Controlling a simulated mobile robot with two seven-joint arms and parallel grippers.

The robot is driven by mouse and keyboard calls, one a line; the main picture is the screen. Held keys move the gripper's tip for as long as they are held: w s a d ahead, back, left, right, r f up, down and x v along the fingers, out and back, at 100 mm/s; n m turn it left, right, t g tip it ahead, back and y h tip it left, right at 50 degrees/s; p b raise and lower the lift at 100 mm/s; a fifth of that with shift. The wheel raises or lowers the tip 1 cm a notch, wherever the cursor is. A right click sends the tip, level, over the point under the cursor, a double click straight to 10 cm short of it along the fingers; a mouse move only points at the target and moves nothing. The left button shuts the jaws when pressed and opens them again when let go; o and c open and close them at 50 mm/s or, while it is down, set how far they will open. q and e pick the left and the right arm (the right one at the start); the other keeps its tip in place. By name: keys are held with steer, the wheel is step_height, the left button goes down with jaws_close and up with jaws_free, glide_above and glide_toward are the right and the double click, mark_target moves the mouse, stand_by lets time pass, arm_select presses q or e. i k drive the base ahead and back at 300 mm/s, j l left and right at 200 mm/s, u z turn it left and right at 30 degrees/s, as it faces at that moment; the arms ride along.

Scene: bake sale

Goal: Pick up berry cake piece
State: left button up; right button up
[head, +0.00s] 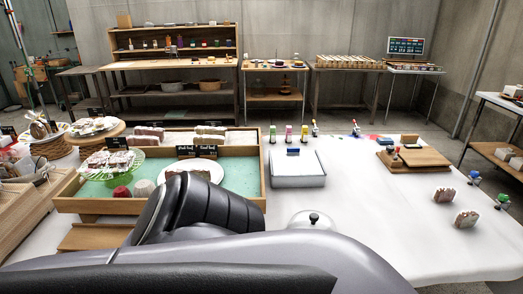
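Several brown-and-pink cake pieces (108,158) sit on a green scalloped cake stand (90,174) at the left of the table. Two loose cake pieces, one (443,194) and a nearer one (467,219), stand apart on the white cloth at the right. More pieces (149,133) lie in the back of the wooden display tray. I cannot tell by sight which is the berry cake, as the labels are too small to read. A dark arm of mine crosses the foreground and covers part of the tray. Neither gripper's fingers show.
The display tray's wooden front (110,205) has a raised rim. A white plate (205,166) is partly hidden by my arm. A white box (298,169), a domed lid (313,219) and a wooden board (418,158) stand on the table. The cloth at right centre is mostly clear.

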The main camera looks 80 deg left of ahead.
mark_target(168, 172)
steer(key=u, duration=3.2)
